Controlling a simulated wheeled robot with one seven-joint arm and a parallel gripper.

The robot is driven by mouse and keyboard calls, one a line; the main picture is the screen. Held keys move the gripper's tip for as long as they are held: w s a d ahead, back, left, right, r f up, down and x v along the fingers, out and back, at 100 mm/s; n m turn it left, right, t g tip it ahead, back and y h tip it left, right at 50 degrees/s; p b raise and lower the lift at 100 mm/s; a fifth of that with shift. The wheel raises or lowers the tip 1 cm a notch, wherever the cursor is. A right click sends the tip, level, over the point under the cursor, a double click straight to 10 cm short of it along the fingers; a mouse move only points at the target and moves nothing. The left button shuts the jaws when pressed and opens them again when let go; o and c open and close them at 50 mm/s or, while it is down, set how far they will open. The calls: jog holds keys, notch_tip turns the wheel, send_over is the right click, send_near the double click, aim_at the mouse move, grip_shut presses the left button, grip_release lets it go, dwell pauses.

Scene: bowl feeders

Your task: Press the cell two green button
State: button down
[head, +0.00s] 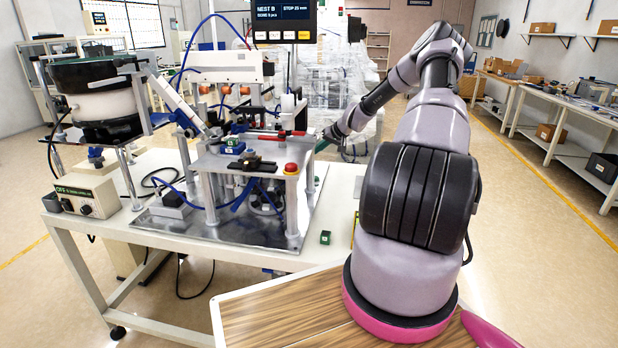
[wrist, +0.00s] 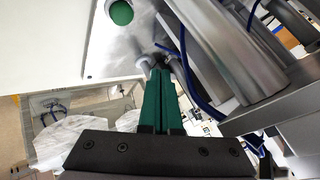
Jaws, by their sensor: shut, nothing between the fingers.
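A round green button (wrist: 121,12) shows at the top of the wrist view, by the edge of a shiny metal plate. I cannot make out a label on it, and I cannot pick it out in the head view. My gripper (wrist: 158,72) has green fingers that are shut together and empty. The fingertips are apart from the button in the picture, below and to its right. In the head view my gripper (head: 321,146) is at the far right side of the bench machine, partly hidden behind it.
A bench machine (head: 245,166) with a red stop button (head: 291,168) stands on a white table (head: 165,255). A metal cylinder (wrist: 226,50) and blue tubing are close right of my fingers in the wrist view. A bowl feeder (head: 98,100) stands at left. Floor at right is clear.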

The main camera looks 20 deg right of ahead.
aim_at(317, 178)
dwell(0.3)
jog(key=shift+f, duration=4.4)
jog(key=shift+f, duration=0.15)
jog(key=shift+f, duration=0.25)
jog(key=shift+f, duration=0.5)
jog(key=shift+r, duration=3.45)
